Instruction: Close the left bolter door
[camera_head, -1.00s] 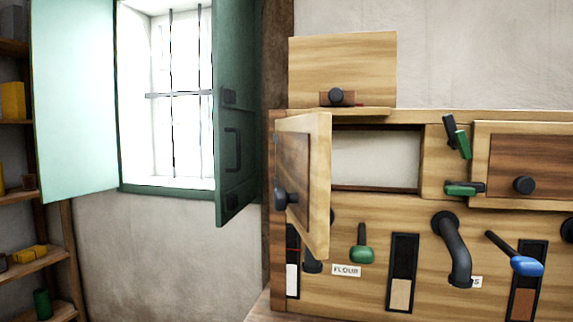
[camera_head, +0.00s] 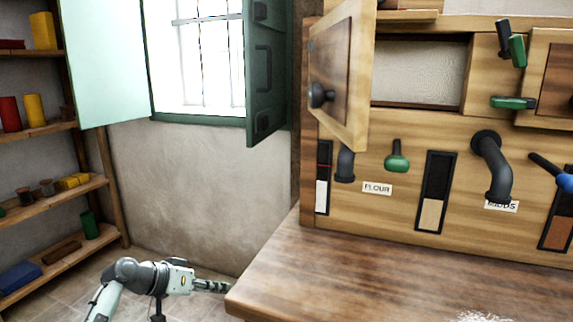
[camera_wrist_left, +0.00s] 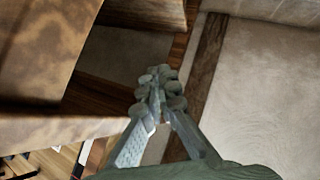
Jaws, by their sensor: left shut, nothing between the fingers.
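The left bolter door (camera_head: 340,75) is a wooden panel with a dark knob (camera_head: 320,95). In the head view it stands swung open at the left of the wooden bolter (camera_head: 405,185), with the opening (camera_head: 418,72) bare to its right. My left gripper (camera_head: 225,286) is low, beside the left corner of the table, well below and left of the door and apart from it. In the left wrist view its fingers (camera_wrist_left: 158,100) are shut with nothing between them. My right gripper is not in view.
The wooden table (camera_head: 330,265) juts out below the bolter. Green-handled latches (camera_head: 515,50) sit right of the opening. A dark pipe (camera_head: 491,165) sticks out of the front. A green shutter (camera_head: 265,70) stands open left of the door. Shelves (camera_head: 50,205) line the far left.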

